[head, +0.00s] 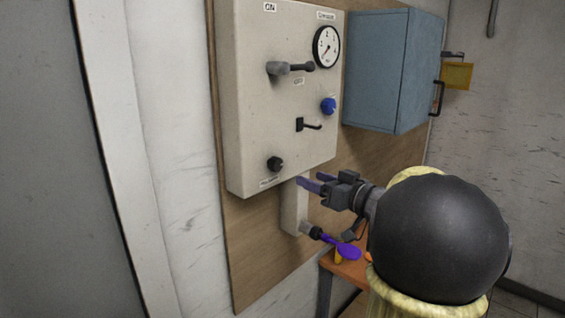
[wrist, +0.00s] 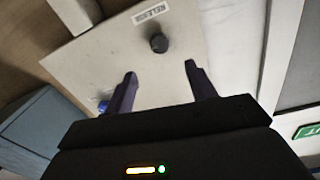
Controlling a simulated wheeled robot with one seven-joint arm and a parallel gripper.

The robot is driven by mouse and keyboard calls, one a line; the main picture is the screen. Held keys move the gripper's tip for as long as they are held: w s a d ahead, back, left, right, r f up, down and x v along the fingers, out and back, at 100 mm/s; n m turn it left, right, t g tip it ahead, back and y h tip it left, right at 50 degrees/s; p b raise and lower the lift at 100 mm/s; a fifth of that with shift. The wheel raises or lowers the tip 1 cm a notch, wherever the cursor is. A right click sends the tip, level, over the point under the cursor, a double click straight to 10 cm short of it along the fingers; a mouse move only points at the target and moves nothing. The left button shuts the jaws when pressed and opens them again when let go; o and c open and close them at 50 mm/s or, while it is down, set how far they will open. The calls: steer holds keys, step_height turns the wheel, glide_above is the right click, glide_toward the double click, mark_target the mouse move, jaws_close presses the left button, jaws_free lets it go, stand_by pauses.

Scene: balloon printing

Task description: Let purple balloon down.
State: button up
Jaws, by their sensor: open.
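The purple balloon (head: 345,250) is small and limp on the dark nozzle (head: 311,231) at the lower end of the pipe under the panel. My gripper (head: 310,180) is open and empty, just below and to the right of the black release knob (head: 275,163) in the head view. In the wrist view the two fingers of my gripper (wrist: 160,72) point at the panel, spread apart. The black knob (wrist: 158,43), under a label reading RELEASE, shows beyond the fingertips, apart from them. The balloon is not in the wrist view.
The beige panel (head: 250,90) carries a gauge (head: 326,46), a grey lever (head: 290,68), a blue knob (head: 328,105) and a black switch (head: 308,125). A blue cabinet (head: 375,70) hangs to the right. An orange-brown table (head: 345,272) stands below.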

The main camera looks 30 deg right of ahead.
mark_target(279, 165)
steer(key=p+x, duration=0.3)
steer(key=x, duration=0.7)
steer(key=shift+w+p, duration=0.15)
steer(key=shift+p, duration=0.15)
steer(key=shift+w+a, duration=0.2)
steer(key=shift+w, duration=0.45)
steer(key=shift+f, duration=0.1)
steer(key=c, duration=1)
